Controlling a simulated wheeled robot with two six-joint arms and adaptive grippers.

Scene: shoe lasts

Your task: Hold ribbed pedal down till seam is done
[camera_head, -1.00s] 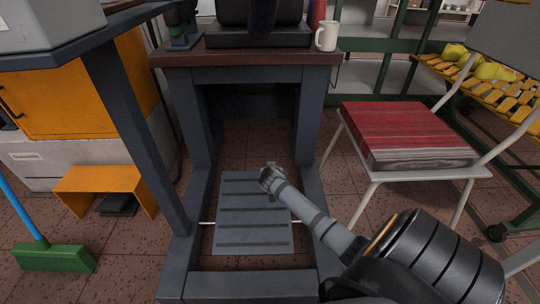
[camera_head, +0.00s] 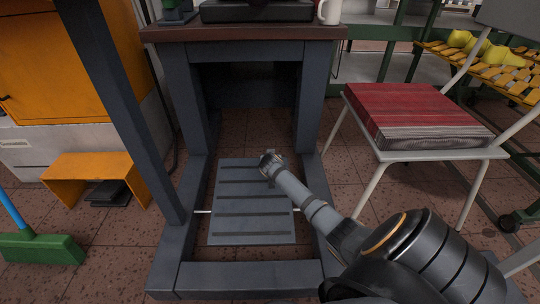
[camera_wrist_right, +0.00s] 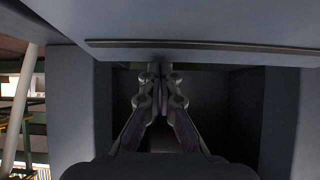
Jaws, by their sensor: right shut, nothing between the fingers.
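The ribbed pedal (camera_head: 240,222) is a grey plate with dark cross ribs, low inside the dark frame of the sewing bench. My right gripper (camera_head: 268,162) is shut and empty, over the far right part of the pedal. I cannot tell whether its tips touch the plate. In the right wrist view the shut fingers (camera_wrist_right: 160,88) meet in the middle, and a grey ribbed surface, likely the pedal (camera_wrist_right: 230,20), fills the top. My left gripper is out of view. No seam is visible.
The frame's legs and front bar (camera_head: 245,276) surround the pedal. A chair with a stack of red sheets (camera_head: 415,110) stands right. At left are an orange guard (camera_head: 95,172) over a small black pedal (camera_head: 108,193) and a green broom (camera_head: 42,247). A mug (camera_head: 329,11) stands on the bench.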

